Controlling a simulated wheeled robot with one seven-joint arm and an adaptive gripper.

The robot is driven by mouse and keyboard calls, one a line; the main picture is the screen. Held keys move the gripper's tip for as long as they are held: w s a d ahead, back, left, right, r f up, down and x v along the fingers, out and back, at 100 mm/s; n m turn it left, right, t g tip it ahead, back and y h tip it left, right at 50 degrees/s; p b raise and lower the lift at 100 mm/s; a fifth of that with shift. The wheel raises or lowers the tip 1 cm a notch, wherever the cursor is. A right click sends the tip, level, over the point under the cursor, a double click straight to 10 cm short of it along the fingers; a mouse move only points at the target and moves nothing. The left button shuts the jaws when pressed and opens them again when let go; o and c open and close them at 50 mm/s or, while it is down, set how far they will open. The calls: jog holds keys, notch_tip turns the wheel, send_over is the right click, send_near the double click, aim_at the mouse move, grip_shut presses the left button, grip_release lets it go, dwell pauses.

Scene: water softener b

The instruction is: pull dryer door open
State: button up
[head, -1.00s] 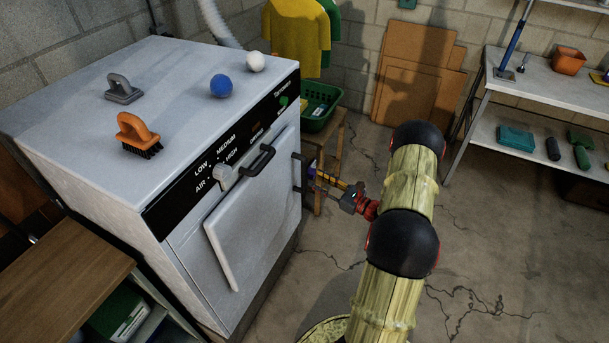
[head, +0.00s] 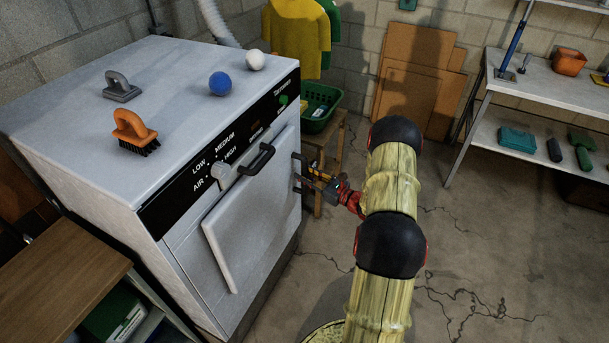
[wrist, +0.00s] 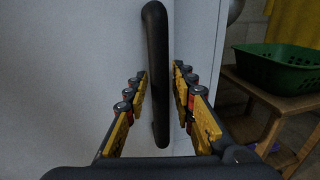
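The white dryer (head: 170,160) stands at the left, and its front door (head: 250,218) looks closed. A black vertical handle (head: 297,172) is at the door's right edge. In the wrist view, the handle (wrist: 158,60) runs between the two yellow fingers of my gripper (wrist: 160,82). The fingers are open, one on each side, with a visible gap on the left; on the right the finger is close to the handle. In the head view, my gripper (head: 315,180) is at the handle, and its fingertips are small and partly hidden.
Another black handle (head: 258,160) and a knob (head: 221,172) are on the dryer front above the door. A green basket (head: 320,105) sits on a wooden stool (head: 334,150) just behind the gripper. A wooden cabinet (head: 55,275) is at the left. Floor at right is clear.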

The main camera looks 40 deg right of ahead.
grip_shut()
dwell(0.6)
